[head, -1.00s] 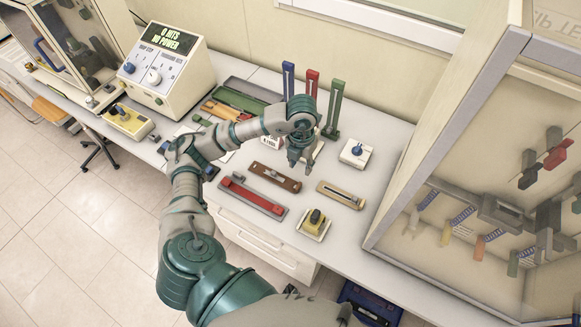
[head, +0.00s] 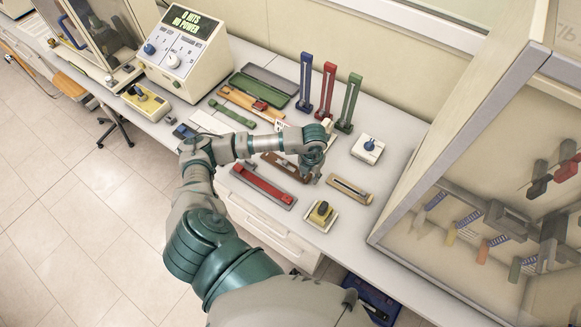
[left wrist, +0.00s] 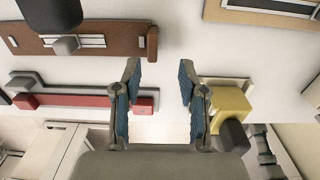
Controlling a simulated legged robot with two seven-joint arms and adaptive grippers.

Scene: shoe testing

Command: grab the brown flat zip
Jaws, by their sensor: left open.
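The brown flat zip (head: 270,158) lies on the white worktop, partly hidden by my left arm in the head view. It is a flat brown bar with a grey slider, and it also shows at the upper left of the left wrist view (left wrist: 122,45). My left gripper (head: 311,176) points down over the worktop, close to the right end of the brown zip. In the left wrist view the gripper (left wrist: 158,78) is open with nothing between its fingers, and the zip is above and left of them. My right gripper is not in view.
A red slider bar (head: 264,184) lies in front of the brown zip. A tan slider piece (head: 349,190) and a yellow-topped block (head: 321,214) are to its right. Upright blue, red and green (head: 349,102) pieces stand behind. A glass-fronted cabinet (head: 470,130) rises at right.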

